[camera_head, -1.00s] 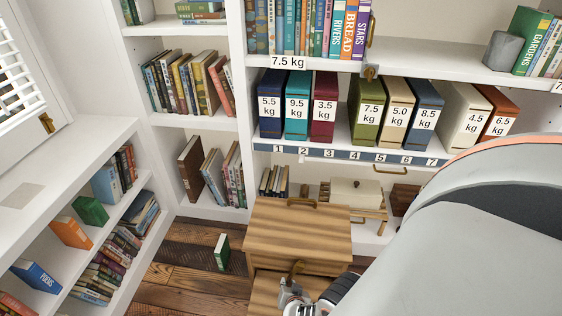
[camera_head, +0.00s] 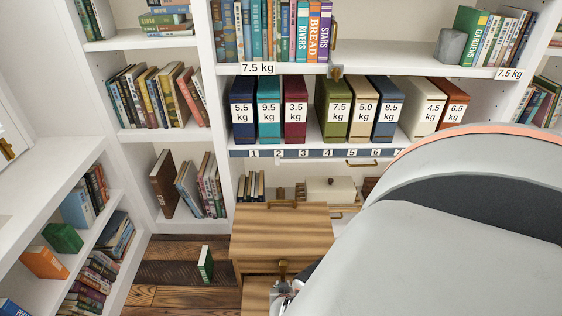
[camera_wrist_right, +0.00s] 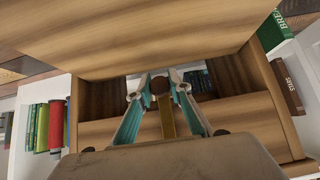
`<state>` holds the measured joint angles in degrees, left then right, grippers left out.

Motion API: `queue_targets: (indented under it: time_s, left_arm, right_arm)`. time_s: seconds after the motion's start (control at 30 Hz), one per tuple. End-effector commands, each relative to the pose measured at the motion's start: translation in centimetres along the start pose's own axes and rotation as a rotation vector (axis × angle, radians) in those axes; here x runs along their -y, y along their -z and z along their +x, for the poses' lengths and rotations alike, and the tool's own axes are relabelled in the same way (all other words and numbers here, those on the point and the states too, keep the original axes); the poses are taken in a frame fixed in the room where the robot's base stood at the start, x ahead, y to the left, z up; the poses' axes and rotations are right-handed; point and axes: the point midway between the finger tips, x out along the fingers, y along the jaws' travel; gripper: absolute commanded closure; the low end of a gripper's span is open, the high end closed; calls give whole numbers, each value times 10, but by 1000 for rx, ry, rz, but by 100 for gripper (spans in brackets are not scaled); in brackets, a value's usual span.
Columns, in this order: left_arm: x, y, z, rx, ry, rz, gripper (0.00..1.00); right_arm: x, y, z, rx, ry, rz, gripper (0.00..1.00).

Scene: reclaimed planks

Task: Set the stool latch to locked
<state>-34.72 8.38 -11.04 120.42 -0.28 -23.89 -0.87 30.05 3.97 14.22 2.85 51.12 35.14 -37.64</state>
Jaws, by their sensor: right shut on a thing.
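The wooden step stool (camera_head: 285,232) stands on the floor in front of the bookcase, with a brass handle (camera_head: 283,204) on its upper part. A small brass latch (camera_head: 283,267) stands upright at its front, and it also shows in the right wrist view (camera_wrist_right: 167,120). My right gripper (camera_wrist_right: 160,84) is shut on the latch, one finger on each side. In the head view only a little of my right gripper (camera_head: 285,288) shows, low by the stool, with my arm covering the right. The latch's setting is not readable. My left gripper is not in view.
The bookcase holds labelled weight boxes (camera_head: 360,108) above a numbered strip (camera_head: 330,153). A cream box (camera_head: 329,190) sits behind the stool. A green book (camera_head: 206,263) stands on the floor left of the stool. Shelves of books (camera_head: 92,262) line the left.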

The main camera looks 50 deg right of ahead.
Motion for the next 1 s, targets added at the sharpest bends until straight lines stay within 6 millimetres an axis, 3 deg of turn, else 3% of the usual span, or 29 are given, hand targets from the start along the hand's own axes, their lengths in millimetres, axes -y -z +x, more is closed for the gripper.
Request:
queue_targets:
  time_s: [0.03, 0.67, 0.7, 0.77, 1.0]
  left_arm:
    - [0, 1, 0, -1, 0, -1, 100]
    - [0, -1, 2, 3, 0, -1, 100]
    - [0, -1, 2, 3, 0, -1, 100]
    - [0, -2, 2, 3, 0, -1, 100]
    - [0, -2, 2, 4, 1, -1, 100]
  right_arm:
    - [0, 7, 2, -10, -6, 2, 100]
    - [-3, 6, 2, -8, -19, -14, 100]
    - [-3, 6, 2, -8, -20, -14, 78]
    - [-3, 6, 2, -7, -19, -14, 63]
    - [-2, 2, 1, -2, -18, -16, 63]
